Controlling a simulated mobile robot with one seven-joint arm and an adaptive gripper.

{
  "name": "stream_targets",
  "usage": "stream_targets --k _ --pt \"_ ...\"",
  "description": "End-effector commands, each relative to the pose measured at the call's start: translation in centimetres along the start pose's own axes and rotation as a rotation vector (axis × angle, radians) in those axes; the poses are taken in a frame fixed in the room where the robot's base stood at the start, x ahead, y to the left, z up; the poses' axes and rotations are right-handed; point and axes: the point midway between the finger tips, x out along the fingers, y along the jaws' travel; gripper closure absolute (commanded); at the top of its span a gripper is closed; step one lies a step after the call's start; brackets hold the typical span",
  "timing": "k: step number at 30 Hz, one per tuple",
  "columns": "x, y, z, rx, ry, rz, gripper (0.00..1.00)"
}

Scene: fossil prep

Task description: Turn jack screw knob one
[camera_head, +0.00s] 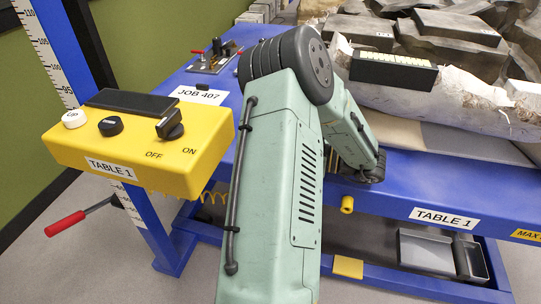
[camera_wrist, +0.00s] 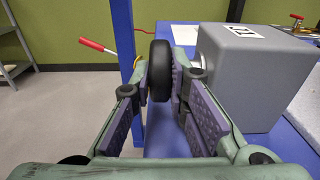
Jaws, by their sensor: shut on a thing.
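A round black knob (camera_wrist: 160,70) stands on edge in the middle of the wrist view, beside a grey block (camera_wrist: 245,75) with a small label on top. My gripper (camera_wrist: 161,88) has its purple-padded fingers on the left and right of the knob, closed on it. In the head view my arm hides the knob and fingers.
A yellow control box (camera_head: 140,138) with knobs and an OFF/ON switch stands left of my arm. A red handle (camera_head: 65,223) sticks out below it. The blue table (camera_head: 465,190) carries a large fossil jacket (camera_head: 445,105) at right. Grey bins (camera_head: 428,250) sit below.

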Motion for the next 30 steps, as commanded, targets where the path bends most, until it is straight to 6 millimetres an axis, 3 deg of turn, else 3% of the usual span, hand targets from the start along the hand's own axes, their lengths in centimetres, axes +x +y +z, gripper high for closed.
stream_targets --k 11,12,15,30 --pt "0.05 0.08 -0.18 0.004 0.002 0.001 1.0" --pt "0.05 0.08 -0.18 0.004 0.002 0.001 0.83" --pt "0.04 0.07 -0.16 0.004 0.002 0.001 0.77" --pt "0.01 0.03 0.15 0.002 0.004 0.001 0.77"
